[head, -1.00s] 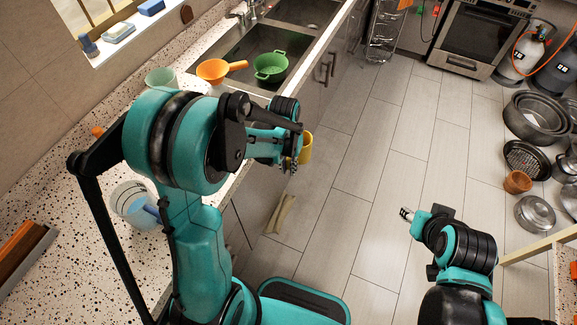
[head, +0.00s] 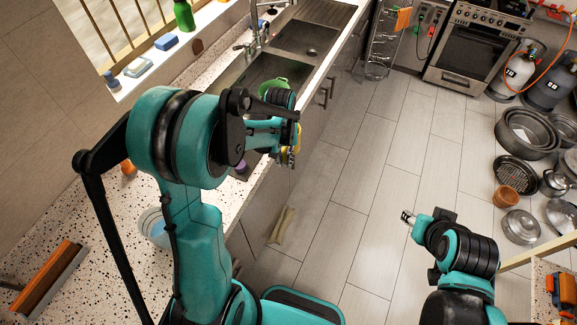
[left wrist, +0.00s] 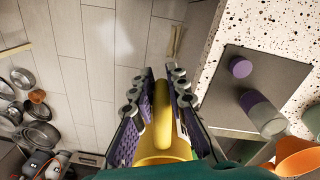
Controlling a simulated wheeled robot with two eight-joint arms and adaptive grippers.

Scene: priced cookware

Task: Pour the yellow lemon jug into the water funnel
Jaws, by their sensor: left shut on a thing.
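The yellow jug (left wrist: 160,150) is in my left gripper (left wrist: 162,84), its handle between the two shut fingers in the left wrist view. In the head view, only a sliver of the jug (head: 297,148) shows behind my left gripper (head: 288,158), in front of the counter edge. What is in the jug is hidden. An orange vessel (left wrist: 298,157) is at the lower right of the left wrist view, apart from the jug; I cannot tell whether it is the funnel. My right gripper (head: 407,217) is over the floor; its finger gap is too small to judge.
The speckled counter (head: 100,215) runs along the left with the sink (head: 262,68). A green colander (head: 273,84) is partly hidden behind my arm. Pots (head: 525,130) line the right; the middle floor is free.

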